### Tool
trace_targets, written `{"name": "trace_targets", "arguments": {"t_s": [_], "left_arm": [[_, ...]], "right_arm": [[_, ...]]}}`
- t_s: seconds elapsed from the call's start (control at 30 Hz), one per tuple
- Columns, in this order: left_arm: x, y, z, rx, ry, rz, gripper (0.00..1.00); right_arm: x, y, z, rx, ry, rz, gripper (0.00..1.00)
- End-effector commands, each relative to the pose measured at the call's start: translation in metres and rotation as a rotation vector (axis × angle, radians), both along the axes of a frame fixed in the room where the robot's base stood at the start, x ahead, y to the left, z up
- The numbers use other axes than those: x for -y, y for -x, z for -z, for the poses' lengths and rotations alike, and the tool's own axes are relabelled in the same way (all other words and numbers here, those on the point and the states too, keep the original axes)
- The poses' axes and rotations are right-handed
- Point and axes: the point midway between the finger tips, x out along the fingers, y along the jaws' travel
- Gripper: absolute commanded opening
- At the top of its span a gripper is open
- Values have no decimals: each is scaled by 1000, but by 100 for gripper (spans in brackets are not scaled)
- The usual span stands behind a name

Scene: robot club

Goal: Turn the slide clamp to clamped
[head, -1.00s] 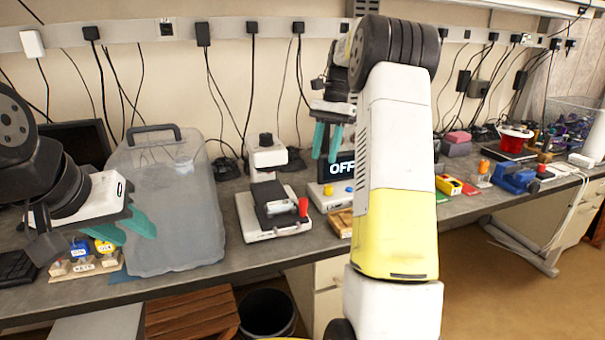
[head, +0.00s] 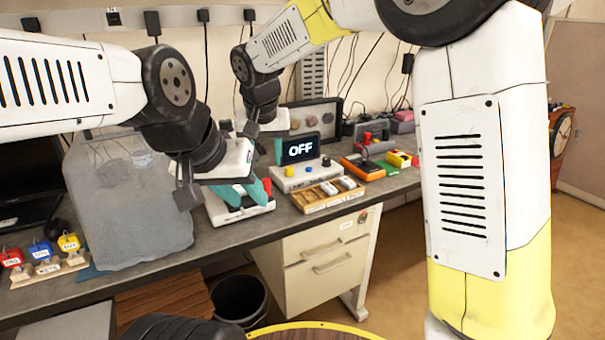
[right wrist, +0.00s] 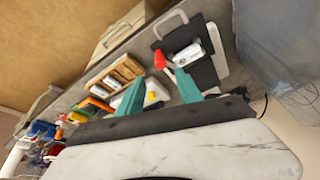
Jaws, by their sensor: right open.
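The slide clamp's device is a white base (head: 222,214) with a black plate, largely hidden behind my left gripper in the head view. The right wrist view shows the black plate (right wrist: 205,72), a pale slide-like piece (right wrist: 188,53) on it and a red knob (right wrist: 159,60) at its edge. The red knob (head: 267,184) also shows in the head view. My right gripper (right wrist: 160,76) is open and empty above the device; one finger (head: 278,151) shows behind the left gripper.
A box with an OFF screen (head: 300,150) stands just right of the device. A wooden tray (head: 320,201) lies in front of it. A cloudy container (head: 125,205) stands to the left, with tagged padlocks (head: 45,250) beside it.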

Motion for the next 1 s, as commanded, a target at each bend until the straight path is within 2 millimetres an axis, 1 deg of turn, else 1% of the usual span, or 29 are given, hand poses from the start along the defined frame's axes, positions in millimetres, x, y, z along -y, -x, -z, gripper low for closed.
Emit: {"name": "trace_targets", "arguments": {"t_s": [0.07,0.17,0.4,0.5,0.67,0.9,0.93,1.0], "left_arm": [[0,0,0,0,0,0,36],[0,0,0,0,0,0,36],[0,0,0,0,0,0,36],[0,0,0,0,0,0,36],[0,0,0,0,0,0,36],[0,0,0,0,0,0,36],[0,0,0,0,0,0,36],[0,0,0,0,0,0,36]], "right_arm": [[-4,1,4,6,0,-12,42],[-5,-3,14,5,2,-12,42],[-8,-18,51,3,1,-10,42],[-9,-23,62,4,0,-9,42],[-10,-27,71,5,0,-9,42],[-10,-27,72,6,-2,-10,42],[-10,-27,71,6,-2,-9,40],[-10,-27,71,6,-2,-10,27]]}}
